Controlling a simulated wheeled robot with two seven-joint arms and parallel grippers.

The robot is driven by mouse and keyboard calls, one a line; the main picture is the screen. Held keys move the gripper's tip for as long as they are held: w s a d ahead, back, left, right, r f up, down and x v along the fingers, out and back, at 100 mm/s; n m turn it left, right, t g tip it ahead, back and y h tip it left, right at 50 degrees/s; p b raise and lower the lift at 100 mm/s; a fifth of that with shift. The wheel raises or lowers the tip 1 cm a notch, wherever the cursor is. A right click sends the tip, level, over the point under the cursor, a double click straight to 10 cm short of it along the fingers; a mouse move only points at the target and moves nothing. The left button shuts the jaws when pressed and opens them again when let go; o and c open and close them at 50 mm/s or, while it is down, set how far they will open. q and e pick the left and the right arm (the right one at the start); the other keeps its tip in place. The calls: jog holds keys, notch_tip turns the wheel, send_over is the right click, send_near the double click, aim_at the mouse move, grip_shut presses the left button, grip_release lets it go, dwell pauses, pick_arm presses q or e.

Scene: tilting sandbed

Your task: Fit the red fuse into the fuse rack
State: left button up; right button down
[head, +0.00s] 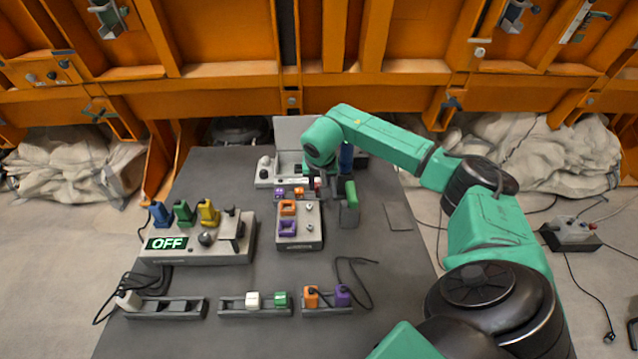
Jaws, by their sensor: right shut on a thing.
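My right gripper (319,182) points down at the back middle of the table, under the green wrist of my right arm. It is shut on a small red piece (318,184), which looks like the red fuse; the fingers and wrist hide much of it. A low row with small purple and orange blocks (290,193), which looks like the fuse rack, lies just left of the gripper. I cannot tell whether the red piece touches it or is in a slot. My left gripper is not in view.
A grey box with a raised lid (295,130) stands behind. A block with orange and purple sockets (300,240) lies in front. A panel reading OFF (195,256) is at left. A green-topped object (349,205) stands close right. Plug rails (168,312) line the front.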

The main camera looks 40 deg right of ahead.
jog(key=shift+f+b, duration=0.6)
jog(key=shift+f, duration=0.45)
jog(key=shift+c, duration=0.2)
grip_release()
jog(key=shift+r, duration=0.15)
dwell(0.4)
notch_tip(320, 180, up, 6)
jog(key=p, duration=0.5)
jog(key=shift+a, duration=0.15)
jog(key=shift+r+p, duration=0.85)
jog(key=shift+r, duration=0.1)
jog(key=shift+f, duration=0.1)
